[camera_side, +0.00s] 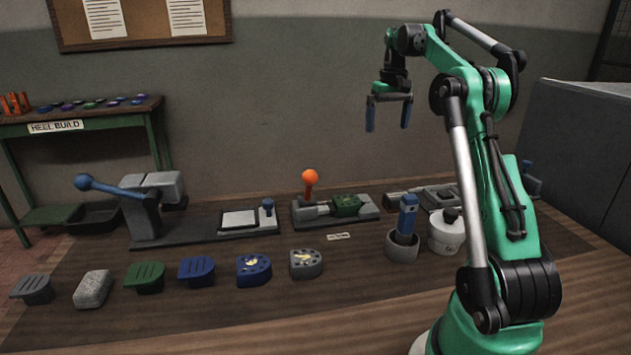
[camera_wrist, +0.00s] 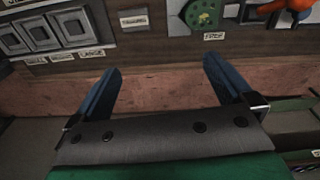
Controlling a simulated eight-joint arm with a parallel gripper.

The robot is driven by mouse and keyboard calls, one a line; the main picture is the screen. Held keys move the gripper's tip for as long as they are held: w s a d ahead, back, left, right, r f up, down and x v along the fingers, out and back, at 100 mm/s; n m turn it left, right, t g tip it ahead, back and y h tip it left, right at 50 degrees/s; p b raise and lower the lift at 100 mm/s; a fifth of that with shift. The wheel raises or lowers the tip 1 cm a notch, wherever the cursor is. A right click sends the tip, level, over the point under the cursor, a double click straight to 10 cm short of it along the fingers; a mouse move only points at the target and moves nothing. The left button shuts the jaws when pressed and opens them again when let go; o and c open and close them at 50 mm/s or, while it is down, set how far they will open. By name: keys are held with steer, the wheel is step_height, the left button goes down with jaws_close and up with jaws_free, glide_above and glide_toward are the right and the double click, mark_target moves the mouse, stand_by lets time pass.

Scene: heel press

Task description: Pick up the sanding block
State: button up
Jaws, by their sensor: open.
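The sanding block is most likely the light grey, speckled block (camera_side: 93,289) lying on the dark mat at the front left in the side view. It stands in a row of heel-shaped pieces and nothing covers it. My gripper (camera_side: 388,127) is open and empty, high above the back of the table and far to the right of the block. Its two blue fingers point down. In the wrist view my gripper (camera_wrist: 163,65) shows spread fingers with nothing between them, and the block is not in that view.
A grey heel piece (camera_side: 36,289) lies left of the block and a green one (camera_side: 145,277) right of it. Behind stand a lever press (camera_side: 146,215), a white pad (camera_side: 240,219) and a fixture with an orange knob (camera_side: 310,178). A cup (camera_side: 402,248) and white pot (camera_side: 446,236) stand right.

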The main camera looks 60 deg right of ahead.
steer(key=m, duration=0.1)
glide_toward(399, 195)
steer(key=shift+y, duration=0.3)
step_height(399, 195, down, 11)
steer(key=shift+w+d+r, duration=0.15)
steer(key=c, duration=1.2)
step_height(399, 195, up, 10)
steer(key=shift+r, duration=0.1)
steer(key=shift+c, duration=0.2)
